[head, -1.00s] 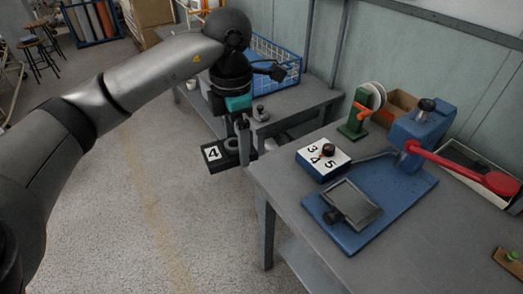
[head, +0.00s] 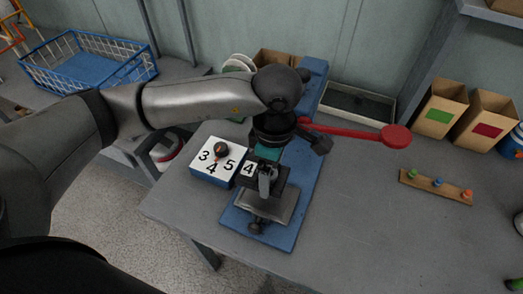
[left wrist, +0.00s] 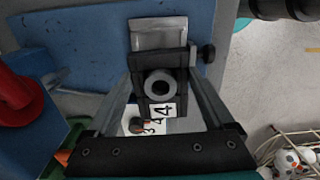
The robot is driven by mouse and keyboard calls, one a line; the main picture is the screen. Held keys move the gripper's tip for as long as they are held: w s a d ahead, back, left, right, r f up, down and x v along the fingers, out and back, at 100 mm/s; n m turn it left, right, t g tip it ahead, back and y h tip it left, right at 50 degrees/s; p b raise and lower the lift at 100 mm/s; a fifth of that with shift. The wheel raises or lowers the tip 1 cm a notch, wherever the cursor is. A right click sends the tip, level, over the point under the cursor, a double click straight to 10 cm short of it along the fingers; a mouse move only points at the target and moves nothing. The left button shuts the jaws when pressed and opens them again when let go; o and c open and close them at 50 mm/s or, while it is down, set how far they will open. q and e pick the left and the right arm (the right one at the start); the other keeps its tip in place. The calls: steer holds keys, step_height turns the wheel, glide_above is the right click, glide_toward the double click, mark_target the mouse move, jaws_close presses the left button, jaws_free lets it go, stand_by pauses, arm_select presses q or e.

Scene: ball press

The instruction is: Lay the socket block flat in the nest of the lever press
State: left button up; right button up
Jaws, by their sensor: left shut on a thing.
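The socket block (head: 248,169) is dark, with a round socket and a white label marked 4. My left gripper (head: 266,180) is shut on it; the left wrist view shows the block (left wrist: 151,94) between the fingers, socket facing the camera. The lever press has a blue base (head: 307,185) and a red lever (head: 350,132). Its grey nest (head: 262,208), with a dark side knob, is partly hidden by the block and gripper. In the left wrist view the bare nest plate (left wrist: 158,27) shows beyond the block. The block overlaps the nest in view; I cannot tell whether they touch.
A white-topped box marked 3, 4, 5 (head: 207,172) with a round knob stands just left of the gripper. A peg strip (head: 436,187) and two cardboard bins (head: 440,107) stand to the right. A blue wire basket (head: 90,70) is at back left.

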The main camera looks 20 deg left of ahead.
mark_target(274, 183)
arm_select(q)
steer(key=shift+d+f+m, duration=0.1)
steer(key=shift+d+m, duration=0.2)
steer(key=shift+d, duration=0.05)
steer(key=shift+b, duration=0.35)
step_height(274, 183, down, 4)
steer(key=b, duration=0.3)
steer(key=shift+b, duration=0.3)
steer(key=shift+f+b, duration=0.6)
steer(key=shift+b, duration=0.05)
steer(key=shift+f+b, duration=0.3)
